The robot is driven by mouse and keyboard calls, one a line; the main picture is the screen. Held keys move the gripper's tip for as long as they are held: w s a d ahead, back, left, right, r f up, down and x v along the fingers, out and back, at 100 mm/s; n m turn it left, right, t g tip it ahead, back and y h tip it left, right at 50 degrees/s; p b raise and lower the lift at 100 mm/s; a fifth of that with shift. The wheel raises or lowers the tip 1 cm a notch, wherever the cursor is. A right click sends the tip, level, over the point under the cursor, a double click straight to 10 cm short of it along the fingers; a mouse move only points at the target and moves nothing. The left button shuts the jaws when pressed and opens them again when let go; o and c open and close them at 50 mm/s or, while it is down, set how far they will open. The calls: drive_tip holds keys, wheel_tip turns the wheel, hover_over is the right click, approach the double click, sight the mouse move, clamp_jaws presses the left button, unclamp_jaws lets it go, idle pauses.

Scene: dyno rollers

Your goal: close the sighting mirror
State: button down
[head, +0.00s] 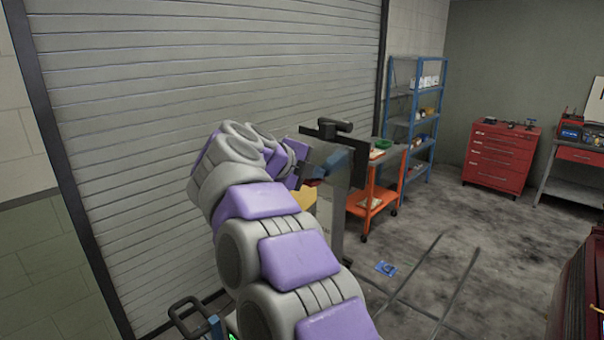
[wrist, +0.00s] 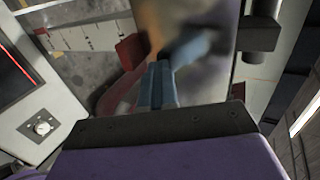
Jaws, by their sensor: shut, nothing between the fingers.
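A glossy panel (wrist: 197,45), which looks like the sighting mirror, stands close in front of my gripper (wrist: 160,70) in the wrist view. Its surface shows a blurred blue and orange reflection. My blue-grey fingers are together and empty, with their tips at or very near the panel's lower left part; I cannot tell whether they touch it. A black bracket (wrist: 258,36) sits along the panel's right side. In the head view, a dark plate with a black bar (head: 328,128) tops the stand beyond my wrist, and my arm hides much of the stand.
In the wrist view, a white scale (wrist: 90,36) with a red piece (wrist: 131,49) and a white box with a knob (wrist: 41,127) lie to the left.

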sight(312, 181)
drive_tip(key=w+f+t+b, duration=0.1)
drive_tip(key=b, duration=0.1)
drive_tip(key=f+t+h+b, duration=0.1)
drive_tip(key=b, duration=0.1)
drive_tip(key=shift+w+f+h+b, duration=0.3)
drive_tip(key=shift+w+f+b, duration=0.05)
drive_tip(key=shift+b, duration=0.05)
drive_tip(key=shift+a, duration=0.35)
drive_tip(key=shift+d, duration=0.1)
